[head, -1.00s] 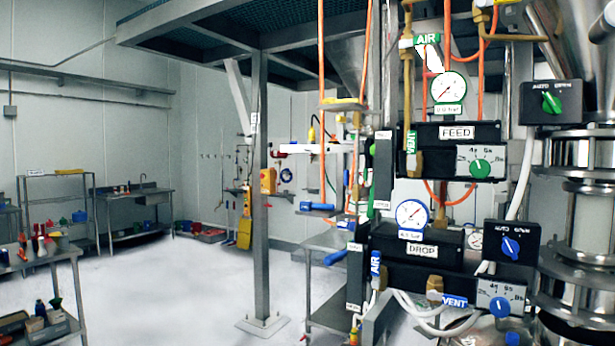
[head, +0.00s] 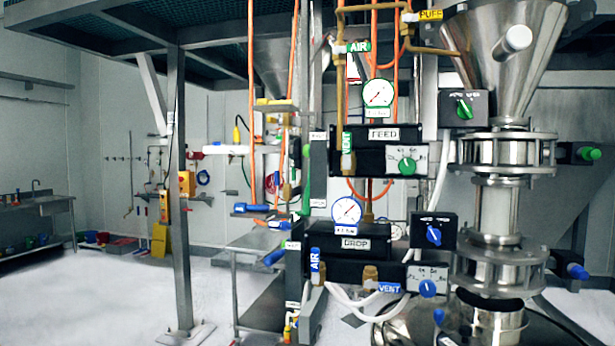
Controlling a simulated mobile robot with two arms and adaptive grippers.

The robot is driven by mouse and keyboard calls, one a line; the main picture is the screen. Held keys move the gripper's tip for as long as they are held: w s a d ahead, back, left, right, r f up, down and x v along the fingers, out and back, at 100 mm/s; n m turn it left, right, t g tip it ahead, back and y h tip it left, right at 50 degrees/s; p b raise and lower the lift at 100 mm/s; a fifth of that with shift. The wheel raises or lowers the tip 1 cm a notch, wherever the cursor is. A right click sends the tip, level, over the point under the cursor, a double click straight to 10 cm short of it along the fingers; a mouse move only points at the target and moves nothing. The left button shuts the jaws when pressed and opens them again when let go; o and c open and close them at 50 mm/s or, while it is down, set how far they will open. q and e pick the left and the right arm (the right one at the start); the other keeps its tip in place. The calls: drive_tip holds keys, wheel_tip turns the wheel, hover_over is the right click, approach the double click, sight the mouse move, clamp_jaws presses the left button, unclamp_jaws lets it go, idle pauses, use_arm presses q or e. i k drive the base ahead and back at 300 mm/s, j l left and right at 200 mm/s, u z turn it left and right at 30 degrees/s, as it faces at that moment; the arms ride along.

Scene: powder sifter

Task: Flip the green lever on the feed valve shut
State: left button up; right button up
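The feed control box (head: 376,150), black with a FEED label, is right of centre. Green parts near it are the AIR tag (head: 359,46), the upright VENT tag (head: 347,142), a timer knob (head: 407,166) and a selector knob (head: 464,108). A green-tipped handle (head: 588,153) sticks out right of the upper flanged valve (head: 508,152) under the steel hopper. A narrow upright green part (head: 306,186) shows at the panel's left edge. I cannot tell for sure which green part is the feed valve's lever. Neither of my grippers is in view.
The drop box (head: 350,243) sits below, with blue tags and knobs. A blue-tipped handle (head: 575,271) is beside the lower flanged valve (head: 500,262). A steel post (head: 179,200) stands left of the panel. The white floor (head: 90,300) at the left is open.

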sight(306, 210)
drive_tip(key=i+j, duration=0.15)
drive_tip(key=j, duration=0.25)
drive_tip(key=i+j, duration=0.15)
drive_tip(key=j, duration=0.2)
drive_tip(key=i+j, duration=0.15)
drive_tip(key=j, duration=0.25)
drive_tip(key=i+j, duration=0.15)
drive_tip(key=j, duration=0.2)
drive_tip(key=i+j, duration=0.15)
drive_tip(key=j, duration=0.25)
drive_tip(key=i+j, duration=0.15)
drive_tip(key=j, duration=0.2)
drive_tip(key=i+j, duration=0.15)
drive_tip(key=j, duration=0.25)
drive_tip(key=i+j, duration=0.15)
drive_tip(key=j, duration=0.25)
